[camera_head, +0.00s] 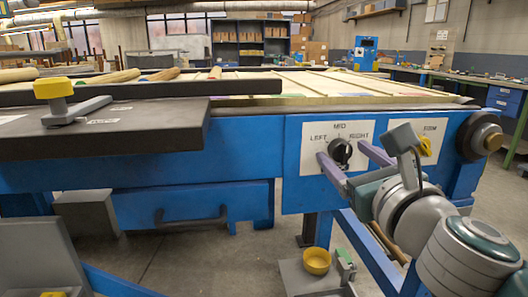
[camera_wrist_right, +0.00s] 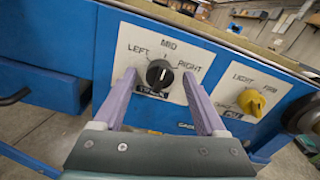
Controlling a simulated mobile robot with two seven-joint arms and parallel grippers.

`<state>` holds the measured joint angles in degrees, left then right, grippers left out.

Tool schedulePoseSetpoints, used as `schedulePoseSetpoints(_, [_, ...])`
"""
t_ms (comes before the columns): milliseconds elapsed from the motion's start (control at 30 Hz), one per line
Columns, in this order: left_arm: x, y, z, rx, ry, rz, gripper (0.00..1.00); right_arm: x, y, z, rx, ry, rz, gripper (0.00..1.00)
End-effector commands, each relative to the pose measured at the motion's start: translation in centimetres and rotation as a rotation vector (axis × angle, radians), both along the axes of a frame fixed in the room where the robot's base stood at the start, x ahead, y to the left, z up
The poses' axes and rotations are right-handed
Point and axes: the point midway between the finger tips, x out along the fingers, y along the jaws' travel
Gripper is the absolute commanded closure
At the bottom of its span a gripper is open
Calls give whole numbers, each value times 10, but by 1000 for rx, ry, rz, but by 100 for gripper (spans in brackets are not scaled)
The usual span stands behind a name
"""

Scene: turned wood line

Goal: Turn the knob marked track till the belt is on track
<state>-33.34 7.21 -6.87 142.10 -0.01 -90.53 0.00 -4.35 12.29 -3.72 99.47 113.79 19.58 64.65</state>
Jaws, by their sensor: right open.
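The black track knob (camera_head: 340,150) sits on a white plate (camera_head: 310,146) marked LEFT, MID and RIGHT, on the blue machine front. In the right wrist view the knob (camera_wrist_right: 159,74) has a TRACK label under it. Its light mark appears to lean up and right, between MID and RIGHT; the exact angle is hard to tell. My right gripper (camera_wrist_right: 158,76) is open, with its purple fingers on either side of the knob; a gap shows on each side. The pale belt (camera_head: 290,86) runs along the machine top; its tracking is unclear. My left gripper is out of view.
A yellow knob (camera_wrist_right: 251,101) marked LIGHT and FIRM is right of the track plate. A dark table (camera_head: 150,125) with a yellow-topped clamp (camera_head: 55,92) is at left. Turned wood pieces (camera_head: 120,76) lie at upper left.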

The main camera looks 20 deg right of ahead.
Motion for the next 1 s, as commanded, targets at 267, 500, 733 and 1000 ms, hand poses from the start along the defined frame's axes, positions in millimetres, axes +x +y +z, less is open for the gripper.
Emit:
schedulePoseSetpoints(267, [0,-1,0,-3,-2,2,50,0,0,0,0,-1,0,46])
schedulePoseSetpoints(500, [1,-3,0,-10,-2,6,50,0,0,0,0,-1,0,74])
schedulePoseSetpoints(733, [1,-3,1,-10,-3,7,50,0,0,0,0,-1,0,99])
schedulePoseSetpoints(1000, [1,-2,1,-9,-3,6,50,0,0,1,-6,0,0,100])
